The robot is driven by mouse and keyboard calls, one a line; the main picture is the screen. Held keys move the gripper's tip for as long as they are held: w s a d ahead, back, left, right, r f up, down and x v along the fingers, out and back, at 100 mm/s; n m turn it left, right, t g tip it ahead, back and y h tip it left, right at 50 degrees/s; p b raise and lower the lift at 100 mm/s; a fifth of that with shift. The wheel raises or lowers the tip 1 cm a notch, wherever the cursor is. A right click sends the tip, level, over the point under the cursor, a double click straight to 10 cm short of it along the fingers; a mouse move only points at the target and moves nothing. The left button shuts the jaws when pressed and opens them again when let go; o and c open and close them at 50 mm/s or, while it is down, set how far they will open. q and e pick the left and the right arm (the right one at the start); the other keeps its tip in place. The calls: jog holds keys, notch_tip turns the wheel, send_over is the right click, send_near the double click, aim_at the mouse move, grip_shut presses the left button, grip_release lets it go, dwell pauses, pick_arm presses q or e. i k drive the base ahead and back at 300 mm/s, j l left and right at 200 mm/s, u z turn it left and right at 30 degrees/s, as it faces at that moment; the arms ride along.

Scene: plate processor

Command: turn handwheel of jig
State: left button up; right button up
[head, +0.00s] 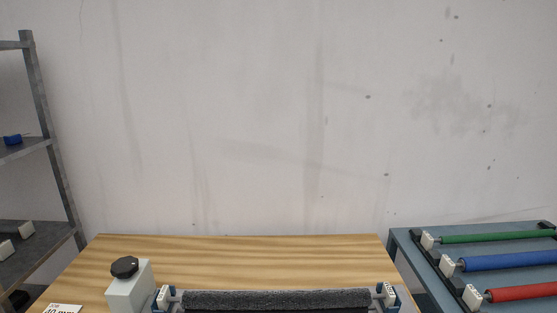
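The jig shows at the bottom of the head view, cut off by the lower edge. It has a dark grey, rough roller (275,299) lying across the table between a left end block (163,298) and a right end block (387,294), both white and blue. A black lobed knob (125,267), which looks like the handwheel, sits on top of a light grey box (131,287) left of the roller. Neither of my grippers is in view.
The wooden table (240,256) is clear behind the roller. A blue-grey surface (405,250) at right carries green (495,237), blue (505,261) and red rollers (520,293). A grey shelf (45,150) stands at left.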

aim_at(124, 267)
jog(key=j+z, duration=0.2)
jog(key=j, duration=0.45)
jog(key=k+j+z, duration=0.2)
jog(key=j, duration=0.4)
